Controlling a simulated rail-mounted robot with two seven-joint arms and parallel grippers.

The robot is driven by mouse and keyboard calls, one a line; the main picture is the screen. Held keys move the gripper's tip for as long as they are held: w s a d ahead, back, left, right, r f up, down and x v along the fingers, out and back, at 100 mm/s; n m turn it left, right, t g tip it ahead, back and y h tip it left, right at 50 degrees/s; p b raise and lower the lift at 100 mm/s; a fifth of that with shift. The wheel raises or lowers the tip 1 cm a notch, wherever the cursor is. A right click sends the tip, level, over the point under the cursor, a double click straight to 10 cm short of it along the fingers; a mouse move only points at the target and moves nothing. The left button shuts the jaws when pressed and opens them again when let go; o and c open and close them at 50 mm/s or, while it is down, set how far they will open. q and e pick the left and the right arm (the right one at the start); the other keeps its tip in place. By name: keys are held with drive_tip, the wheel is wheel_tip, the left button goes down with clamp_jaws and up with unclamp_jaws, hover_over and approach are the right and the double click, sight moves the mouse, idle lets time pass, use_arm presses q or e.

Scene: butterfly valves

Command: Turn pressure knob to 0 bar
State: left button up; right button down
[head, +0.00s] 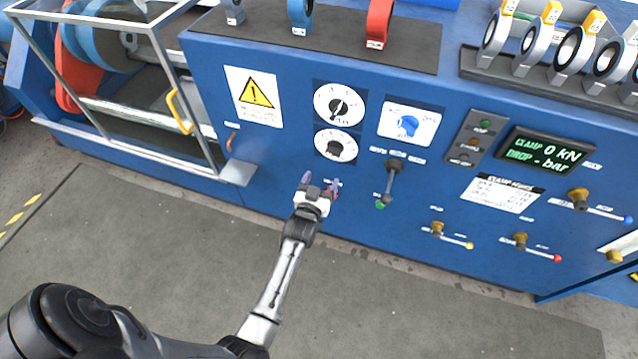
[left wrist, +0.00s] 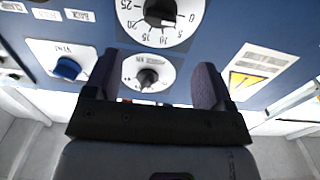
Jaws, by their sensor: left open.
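Two round white dials with black knobs are on the blue panel, the upper dial (head: 339,104) above the lower dial (head: 336,145). The left wrist view is upside down. There the lower dial (left wrist: 160,20) is at the top, with marks from 0 to 25, and its knob's pale mark points toward the low numbers. The upper dial (left wrist: 148,76) shows between the fingers; its label seems to include kN. My left gripper (head: 318,186) is open and empty, below the lower dial in the head view; its purple-padded fingers (left wrist: 154,84) hold nothing. My right gripper is out of view.
A vent panel with a blue knob (head: 407,125) and a black lever (head: 391,180) are right of the dials. A yellow warning sign (head: 253,95) is left. The green display (head: 543,155) reads clamp 0 kN, drop - bar. Small brass valves (head: 438,229) sit lower right.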

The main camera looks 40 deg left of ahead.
use_arm(q)
drive_tip(key=shift+v, duration=0.8)
